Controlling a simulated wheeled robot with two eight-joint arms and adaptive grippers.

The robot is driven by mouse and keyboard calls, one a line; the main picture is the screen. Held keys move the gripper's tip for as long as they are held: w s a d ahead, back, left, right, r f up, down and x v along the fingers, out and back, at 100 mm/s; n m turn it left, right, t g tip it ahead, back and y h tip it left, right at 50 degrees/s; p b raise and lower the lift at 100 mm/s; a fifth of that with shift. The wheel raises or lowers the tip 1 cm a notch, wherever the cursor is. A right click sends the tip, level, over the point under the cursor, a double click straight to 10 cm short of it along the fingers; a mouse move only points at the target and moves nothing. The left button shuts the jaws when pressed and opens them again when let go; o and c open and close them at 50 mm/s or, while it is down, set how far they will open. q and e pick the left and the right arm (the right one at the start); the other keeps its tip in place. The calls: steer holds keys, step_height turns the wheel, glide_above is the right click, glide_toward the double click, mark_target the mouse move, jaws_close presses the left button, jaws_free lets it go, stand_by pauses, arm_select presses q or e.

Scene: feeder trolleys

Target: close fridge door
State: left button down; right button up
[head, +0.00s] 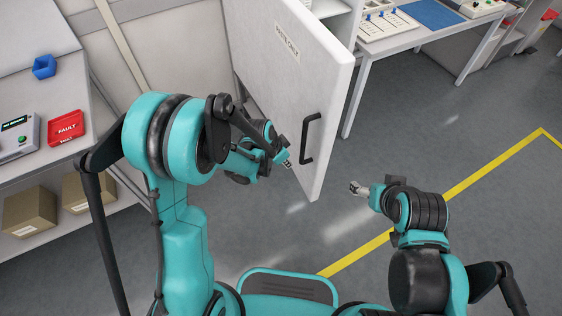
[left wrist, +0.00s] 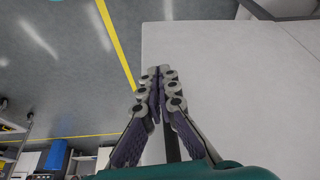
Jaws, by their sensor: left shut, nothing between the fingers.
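The white fridge door (head: 290,85) stands open in the middle of the head view, its labelled face and black handle (head: 310,139) toward me. Part of the white fridge body (head: 328,8) shows behind its top edge. My left gripper (head: 288,163) is shut and empty, just left of the handle's lower end. In the left wrist view the closed fingertips (left wrist: 158,71) point over the pale door panel (left wrist: 225,75); a dark bar, seemingly the handle, shows partly behind the fingers. Contact with the door cannot be told. My right gripper (head: 354,188) hangs right of the door, apart from it; its finger opening is too small to judge.
A table (head: 405,38) stands behind the door at right. Yellow floor tape (head: 490,177) crosses open grey floor at right.

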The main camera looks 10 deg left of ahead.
arm_select(q)
steer(key=shift+w+d+r, duration=0.15)
steer(key=shift+w+d, duration=0.9)
steer(key=shift+d, duration=0.2)
